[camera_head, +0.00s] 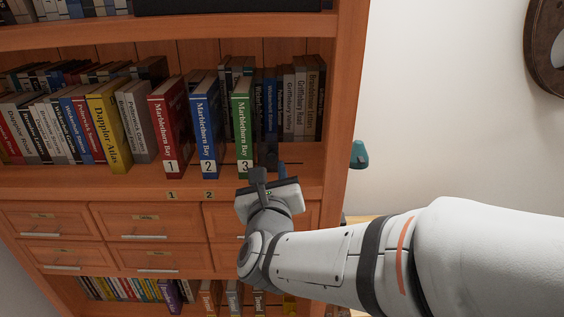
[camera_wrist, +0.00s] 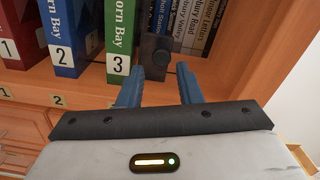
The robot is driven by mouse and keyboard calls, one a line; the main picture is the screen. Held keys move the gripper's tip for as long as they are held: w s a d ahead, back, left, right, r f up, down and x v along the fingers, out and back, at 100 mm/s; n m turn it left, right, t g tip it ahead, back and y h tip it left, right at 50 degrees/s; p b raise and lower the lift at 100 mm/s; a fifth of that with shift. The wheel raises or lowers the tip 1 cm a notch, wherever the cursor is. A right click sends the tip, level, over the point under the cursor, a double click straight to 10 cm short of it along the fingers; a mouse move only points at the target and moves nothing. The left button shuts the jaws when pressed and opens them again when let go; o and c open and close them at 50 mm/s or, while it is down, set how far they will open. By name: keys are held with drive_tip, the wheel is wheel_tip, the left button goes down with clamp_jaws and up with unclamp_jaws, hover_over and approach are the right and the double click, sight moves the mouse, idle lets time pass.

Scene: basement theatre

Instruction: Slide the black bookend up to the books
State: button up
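The black bookend (camera_wrist: 149,50) stands on the shelf just right of the green book 3 (camera_wrist: 122,38), with a round dark knob on its front. In the head view the bookend (camera_head: 267,155) is small and dark, partly behind my gripper. The red book 1 (camera_head: 169,125), blue book 2 (camera_head: 206,125) and green book 3 (camera_head: 243,120) stand upright with small gaps between them. My gripper (camera_wrist: 172,69) is open, its blue fingers pointing into the shelf at the bookend's knob. Whether a finger touches the knob I cannot tell.
A row of grey and dark books (camera_head: 297,105) stands farther back on the right. The yellow atlas (camera_head: 108,130) and leaning books are at the left. The shelf's right side panel (camera_head: 337,120) is close to my gripper. Drawers (camera_head: 140,222) lie below; a teal object (camera_head: 359,154) is outside.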

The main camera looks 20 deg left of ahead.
drive_tip(key=v, duration=0.3)
drive_tip(key=shift+s+d, duration=0.15)
drive_tip(key=shift+s, duration=0.1)
